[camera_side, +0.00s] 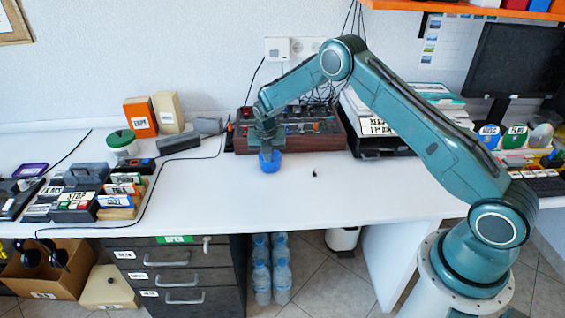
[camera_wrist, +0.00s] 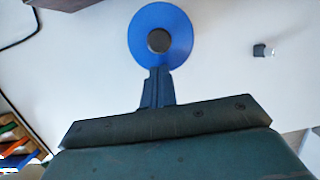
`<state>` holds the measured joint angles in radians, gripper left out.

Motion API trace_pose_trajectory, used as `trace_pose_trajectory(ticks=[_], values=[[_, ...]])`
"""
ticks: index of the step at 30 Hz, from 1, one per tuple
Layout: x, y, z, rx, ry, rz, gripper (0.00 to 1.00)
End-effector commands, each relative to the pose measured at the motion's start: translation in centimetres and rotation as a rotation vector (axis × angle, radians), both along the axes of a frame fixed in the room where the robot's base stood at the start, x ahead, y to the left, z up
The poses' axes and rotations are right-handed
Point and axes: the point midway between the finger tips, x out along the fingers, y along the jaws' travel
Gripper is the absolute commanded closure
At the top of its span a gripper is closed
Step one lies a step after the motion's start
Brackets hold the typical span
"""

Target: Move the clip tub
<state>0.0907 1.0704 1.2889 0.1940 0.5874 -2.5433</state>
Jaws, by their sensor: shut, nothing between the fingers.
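The clip tub looks to be the small blue round tub (camera_side: 270,163) on the white desk, in front of the dark red-brown rack. In the wrist view the blue tub (camera_wrist: 178,22) shows from above as a blue disc with a dark round centre. My gripper (camera_side: 268,148) is right above or at the tub, pointing down. In the wrist view my gripper (camera_wrist: 158,70) has its fingers together, and their tips overlap the near edge of the blue disc. Nothing shows between them. Whether the fingertips touch the tub cannot be told.
A small dark object (camera_side: 314,173) lies on the desk right of the tub; it also shows in the wrist view (camera_wrist: 263,50). The rack (camera_side: 310,142) stands close behind. Boxes and a green-lidded jar (camera_side: 122,146) stand to the left. The desk's front is clear.

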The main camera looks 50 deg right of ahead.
Motion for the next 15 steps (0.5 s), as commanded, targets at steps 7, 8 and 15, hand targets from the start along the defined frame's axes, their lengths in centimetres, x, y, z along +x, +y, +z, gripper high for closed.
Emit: trace_pose_trajectory(ticks=[7, 8, 15], values=[[-0.7, 0.8, 0.0, 0.000, 0.001, 0.002, 1.00], [-0.8, 0.9, 0.0, 0.000, 0.001, 0.002, 1.00], [-2.5, 2.7, 0.1, 0.000, 0.001, 0.004, 1.00]])
